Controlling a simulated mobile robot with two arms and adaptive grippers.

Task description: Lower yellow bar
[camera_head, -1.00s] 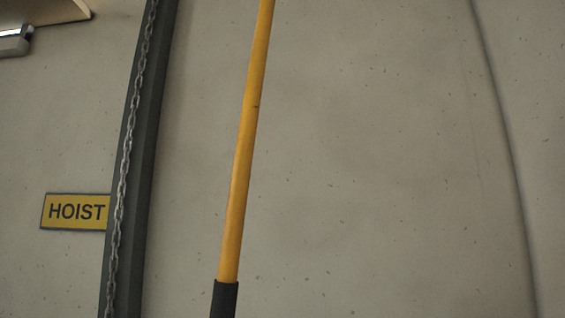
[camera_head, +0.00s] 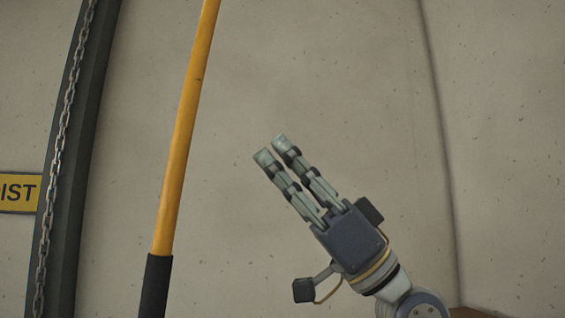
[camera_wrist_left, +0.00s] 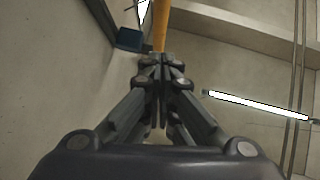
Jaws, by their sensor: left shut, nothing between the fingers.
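The yellow bar (camera_head: 185,130) hangs long and slightly tilted left of the middle in the head view, its top out of frame. Its lower end has a black grip (camera_head: 155,285). My left gripper (camera_head: 271,148) stands to the right of the bar, fingers pointing up and left, shut and empty. A gap shows between gripper and bar in the head view. In the left wrist view the bar (camera_wrist_left: 160,25) appears beyond the shut fingertips of the left gripper (camera_wrist_left: 161,62). My right gripper is not in view.
A dark post (camera_head: 80,150) with a chain (camera_head: 62,135) runs up at the left. A yellow sign (camera_head: 18,193), partly cut off, reads "IST". Behind is a plain speckled wall (camera_head: 330,70). A bright light tube (camera_wrist_left: 258,105) shows in the left wrist view.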

